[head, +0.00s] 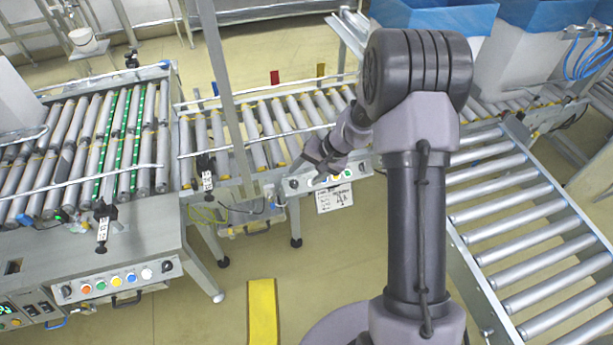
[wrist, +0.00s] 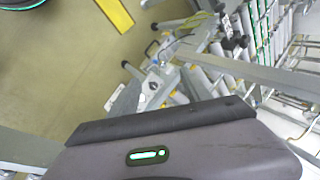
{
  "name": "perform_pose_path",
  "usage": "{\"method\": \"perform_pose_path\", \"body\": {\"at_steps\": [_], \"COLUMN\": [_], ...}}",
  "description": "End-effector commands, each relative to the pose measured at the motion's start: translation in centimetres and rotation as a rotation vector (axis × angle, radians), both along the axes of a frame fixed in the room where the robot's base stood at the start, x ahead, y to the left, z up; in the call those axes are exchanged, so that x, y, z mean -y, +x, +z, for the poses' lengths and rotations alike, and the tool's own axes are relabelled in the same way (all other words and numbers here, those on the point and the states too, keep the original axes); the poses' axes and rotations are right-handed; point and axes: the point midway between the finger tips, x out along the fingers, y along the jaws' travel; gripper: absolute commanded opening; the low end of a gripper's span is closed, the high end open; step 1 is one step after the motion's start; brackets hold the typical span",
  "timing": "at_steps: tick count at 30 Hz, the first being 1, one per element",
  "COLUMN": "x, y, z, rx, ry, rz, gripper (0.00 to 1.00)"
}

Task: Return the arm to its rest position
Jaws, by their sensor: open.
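My arm rises in the right half of the head view, and its upper part bends away from the camera. My gripper (head: 303,168) shows small and dark in front of the middle roller conveyor, just left of the arm's elbow. It is open, and nothing shows between its fingers. In the wrist view the grey gripper housing with a green light fills the bottom, and the fingertips are hidden.
A roller conveyor (head: 255,123) runs behind my gripper. A control station (head: 110,265) with coloured buttons stands at left. A lower roller conveyor (head: 530,245) slopes at right. Blue-lined boxes (head: 445,18) stand at the back right. The floor around the yellow strip (head: 262,310) is clear.

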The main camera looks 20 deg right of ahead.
Motion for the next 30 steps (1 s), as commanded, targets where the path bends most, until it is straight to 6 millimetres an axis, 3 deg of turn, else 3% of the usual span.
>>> {"method": "perform_pose_path", "body": {"at_steps": [9, 11, 14, 15, 18, 21, 25, 27, 30], "x": [-0.1, -0.7, -2.9, -4.0, -6.4, -7.9, -8.2, -7.9, -7.6], "y": [0.0, -0.3, -2.5, -4.2, -10.1, -17.1, -24.6, -27.1, -28.8], "z": [0.5, 2.5, 9.0, 12.2, 18.6, 22.6, 24.1, 24.1, 23.9], "rx": [0.004, 0.016, 0.051, 0.067, 0.103, 0.145, 0.193, 0.213, 0.231], "ry": [-0.002, -0.008, -0.032, -0.047, -0.096, -0.156, -0.229, -0.255, -0.277], "rz": [0.003, 0.016, 0.054, 0.071, 0.106, 0.121, 0.108, 0.095, 0.082], "gripper": [0.56, 0.56, 0.56, 0.56, 0.56, 0.56, 0.56, 0.56, 0.56]}}
